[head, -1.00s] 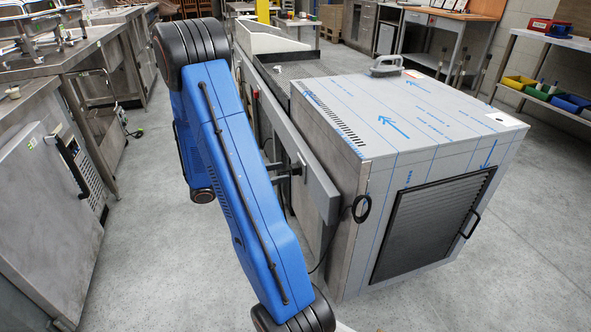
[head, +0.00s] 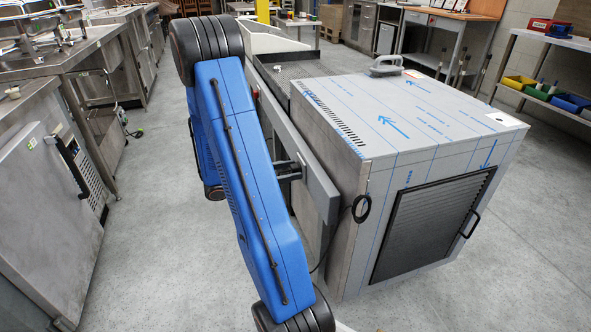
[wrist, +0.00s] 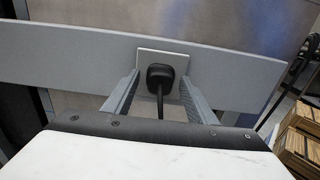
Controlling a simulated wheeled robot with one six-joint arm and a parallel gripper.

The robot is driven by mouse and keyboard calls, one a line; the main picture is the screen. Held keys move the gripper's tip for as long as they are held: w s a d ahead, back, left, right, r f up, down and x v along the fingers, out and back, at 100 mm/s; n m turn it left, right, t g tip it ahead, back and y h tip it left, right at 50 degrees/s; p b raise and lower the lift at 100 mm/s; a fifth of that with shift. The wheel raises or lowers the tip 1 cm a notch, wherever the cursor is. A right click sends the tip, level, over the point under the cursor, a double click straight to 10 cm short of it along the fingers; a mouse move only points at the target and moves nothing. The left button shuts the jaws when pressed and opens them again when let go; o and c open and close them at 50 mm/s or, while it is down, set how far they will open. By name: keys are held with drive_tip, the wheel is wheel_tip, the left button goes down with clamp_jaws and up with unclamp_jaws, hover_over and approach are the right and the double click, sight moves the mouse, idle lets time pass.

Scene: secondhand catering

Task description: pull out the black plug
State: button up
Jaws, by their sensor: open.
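The black plug (wrist: 160,78) sits in a pale socket plate (wrist: 150,55) on a grey rail (wrist: 80,62), seen in the wrist view. Its black cable hangs down toward me. My gripper (wrist: 160,84) is open, with one finger on each side of the plug. A gap shows between the plug and each finger. In the head view, my gripper (head: 291,170) reaches the rail (head: 318,190) beside the steel cabinet. The plug is hidden there.
The steel cabinet (head: 430,135) with blue-printed film stands right of the rail. A black coiled cable (head: 362,208) hangs at its corner. Steel counters (head: 85,65) line the left, with open floor (head: 150,220) between. Wooden crates (wrist: 298,140) show at right in the wrist view.

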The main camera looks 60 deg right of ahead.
idle(0.6)
clamp_jaws()
drive_tip(key=shift+v, duration=2.9)
drive_tip(key=shift+w+a, duration=0.1)
